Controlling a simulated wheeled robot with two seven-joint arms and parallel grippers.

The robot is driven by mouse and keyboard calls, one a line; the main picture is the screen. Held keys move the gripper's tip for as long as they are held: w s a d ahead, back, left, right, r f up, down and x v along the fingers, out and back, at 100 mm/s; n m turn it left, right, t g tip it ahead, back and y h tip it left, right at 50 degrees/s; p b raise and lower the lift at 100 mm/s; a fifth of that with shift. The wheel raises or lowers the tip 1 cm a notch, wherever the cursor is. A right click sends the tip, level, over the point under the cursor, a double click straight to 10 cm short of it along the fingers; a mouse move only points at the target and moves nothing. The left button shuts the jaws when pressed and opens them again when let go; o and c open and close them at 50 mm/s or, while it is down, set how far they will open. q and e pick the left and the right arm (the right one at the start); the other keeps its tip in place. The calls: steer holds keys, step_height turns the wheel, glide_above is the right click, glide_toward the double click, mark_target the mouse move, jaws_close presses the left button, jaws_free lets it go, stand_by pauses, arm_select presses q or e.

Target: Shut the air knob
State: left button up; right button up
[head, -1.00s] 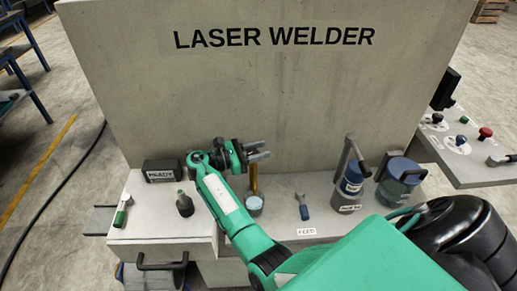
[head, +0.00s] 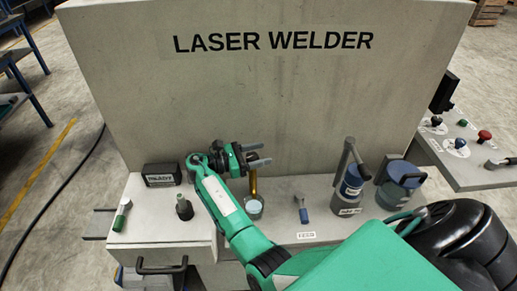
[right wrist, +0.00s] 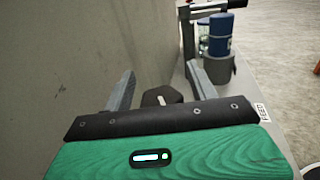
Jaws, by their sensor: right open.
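No label reading "air" is legible, so I cannot tell which control is the air knob. My right gripper (head: 262,154) is open and empty, above the back of the bench by the grey panel. A brass post (head: 254,184) with a pale round base stands just below its fingers. In the right wrist view the open fingers (right wrist: 160,85) straddle a dark angular piece (right wrist: 161,96); contact cannot be told. A blue-handled knob (head: 303,213) sits by the FEED label. A dark knob (head: 184,208) and a green-handled knob (head: 121,214) are at left. My left gripper is out of view.
The LASER WELDER panel (head: 270,85) rises close behind. Two blue-grey canisters (head: 350,190) (head: 402,186), the nearer with a tall lever, stand at right. A black READY box (head: 161,174) is at left. A side console (head: 470,150) with colored buttons is at far right.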

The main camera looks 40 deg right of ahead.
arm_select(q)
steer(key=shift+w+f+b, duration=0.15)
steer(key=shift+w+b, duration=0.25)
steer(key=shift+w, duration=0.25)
arm_select(e)
step_height(320, 180, up, 20)
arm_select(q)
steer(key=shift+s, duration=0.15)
arm_select(e)
steer(key=shift+f, duration=0.1)
